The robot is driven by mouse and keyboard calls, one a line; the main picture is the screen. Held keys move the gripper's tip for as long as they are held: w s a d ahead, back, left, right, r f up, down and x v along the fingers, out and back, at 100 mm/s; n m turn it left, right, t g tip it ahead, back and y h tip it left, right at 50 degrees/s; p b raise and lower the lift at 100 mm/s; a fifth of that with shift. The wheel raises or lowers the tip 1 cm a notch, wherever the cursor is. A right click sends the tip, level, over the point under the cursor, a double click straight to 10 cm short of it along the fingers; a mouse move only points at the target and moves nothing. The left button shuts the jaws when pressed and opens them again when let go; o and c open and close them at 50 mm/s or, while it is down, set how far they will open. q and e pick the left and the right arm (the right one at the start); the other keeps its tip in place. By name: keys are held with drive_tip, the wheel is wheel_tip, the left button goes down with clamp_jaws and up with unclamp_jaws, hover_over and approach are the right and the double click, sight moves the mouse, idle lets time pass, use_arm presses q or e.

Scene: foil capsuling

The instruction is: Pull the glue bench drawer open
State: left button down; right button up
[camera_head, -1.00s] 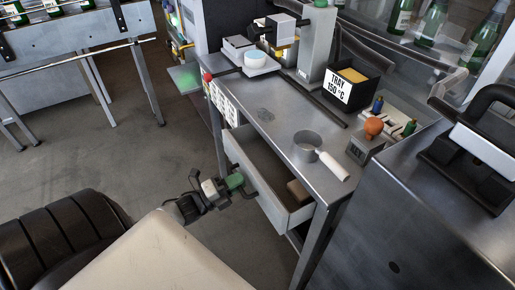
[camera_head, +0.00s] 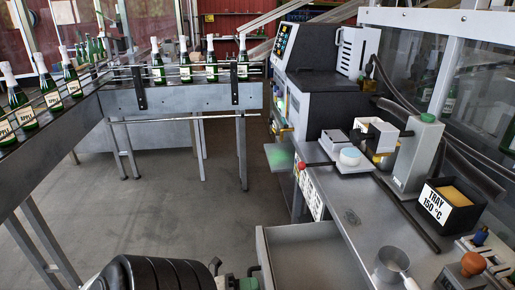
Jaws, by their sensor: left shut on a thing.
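The glue bench drawer (camera_head: 310,252) shows at the bottom centre, under the bench top (camera_head: 345,215). It stands pulled out and I see into its grey inside; its near part is cut off by the picture's lower edge. My left gripper (camera_head: 246,281) is at the lower edge, at the drawer's front left side, shut on the dark drawer handle (camera_head: 256,269). Most of the grip is cut off below. My right gripper is not in view.
On the bench stand a metal pot (camera_head: 391,264), a black tray (camera_head: 448,205) marked 150 °C and a grey press column (camera_head: 416,155). A conveyor (camera_head: 180,97) with several green bottles runs along the back left. The floor (camera_head: 170,205) between is clear.

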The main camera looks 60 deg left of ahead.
use_arm(q)
drive_tip(key=c, duration=1.1)
unclamp_jaws()
drive_tip(key=shift+c, duration=0.2)
drive_tip(key=b+v, duration=0.2)
drive_tip(key=v, duration=0.9)
